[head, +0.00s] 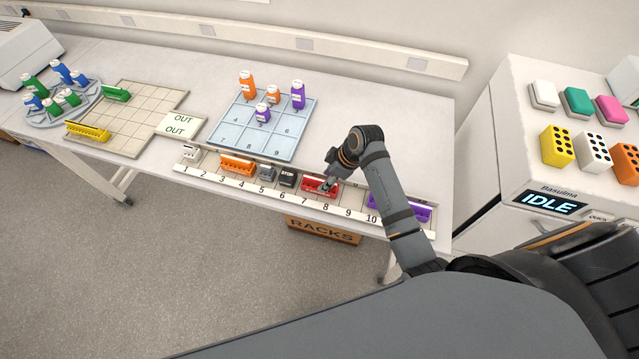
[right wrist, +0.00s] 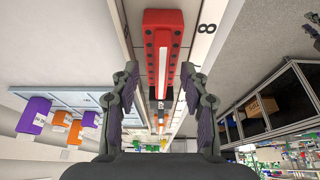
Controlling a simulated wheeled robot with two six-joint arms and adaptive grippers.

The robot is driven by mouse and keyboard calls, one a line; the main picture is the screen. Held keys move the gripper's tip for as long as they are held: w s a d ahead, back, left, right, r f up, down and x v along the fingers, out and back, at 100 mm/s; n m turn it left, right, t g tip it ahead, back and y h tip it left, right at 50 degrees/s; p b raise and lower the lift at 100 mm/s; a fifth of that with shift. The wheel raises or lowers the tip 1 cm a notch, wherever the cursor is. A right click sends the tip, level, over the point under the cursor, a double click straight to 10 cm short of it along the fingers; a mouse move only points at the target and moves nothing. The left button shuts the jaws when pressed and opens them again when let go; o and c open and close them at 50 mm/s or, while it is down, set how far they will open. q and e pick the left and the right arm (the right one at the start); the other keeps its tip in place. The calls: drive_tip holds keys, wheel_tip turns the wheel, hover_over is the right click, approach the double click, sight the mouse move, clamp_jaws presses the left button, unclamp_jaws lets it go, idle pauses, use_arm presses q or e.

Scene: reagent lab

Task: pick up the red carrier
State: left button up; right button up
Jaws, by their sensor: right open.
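The red carrier (head: 313,187) sits on the numbered rail near slots 7 and 8 in the head view. It has rows of dark holes and a pale strip along its top, as the right wrist view (right wrist: 163,45) shows. My right gripper (head: 331,181) is over the carrier's right part in the head view. In the right wrist view my right gripper (right wrist: 160,80) is open, with a finger on each side of the carrier's line. The carrier shows ahead of and between the fingertips, apart from both. My left gripper is not in view.
The numbered rail (head: 348,205) also holds an orange carrier (head: 238,164), grey and black blocks left of the red one, and a purple carrier (head: 412,209) at the right. A blue grid tray (head: 256,142) with orange and purple bottles stands behind. Slot 9 looks free.

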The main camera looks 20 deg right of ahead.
sight(323, 181)
drive_tip(key=shift+w+a+f+p, duration=0.3)
drive_tip(key=shift+a+f+p, duration=0.35)
drive_tip(key=shift+f+p, duration=0.15)
drive_tip(key=x, duration=0.2)
drive_tip(key=shift+a+f, duration=0.1)
drive_tip(key=shift+f, duration=0.15)
drive_tip(key=shift+w, duration=0.1)
drive_tip(key=c, duration=0.9)
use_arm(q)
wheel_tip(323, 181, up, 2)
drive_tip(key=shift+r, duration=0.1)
